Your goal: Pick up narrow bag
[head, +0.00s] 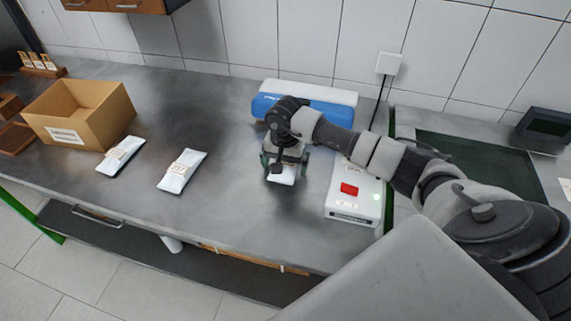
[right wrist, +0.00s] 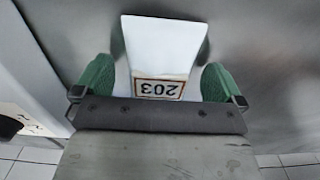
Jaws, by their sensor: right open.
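A small white bag (head: 284,179) lies on the grey bench below my right gripper (head: 285,164), mostly hidden by it in the head view. In the right wrist view the bag (right wrist: 163,48) shows a brown-framed label reading 203, upside down. The green fingers of my right gripper (right wrist: 158,82) are open, one on each side of the bag, with gaps between. Two other white bags with labels lie to the left: one in the middle (head: 182,172) and one near the box (head: 121,157). I cannot tell for sure which bag is the narrow one. My left gripper is not in view.
An open cardboard box (head: 79,112) stands at the left. A white device with a red button (head: 356,190) is close to the right of my gripper. A blue and white unit (head: 312,97) stands behind it. The bench is clear between the middle bag and my gripper.

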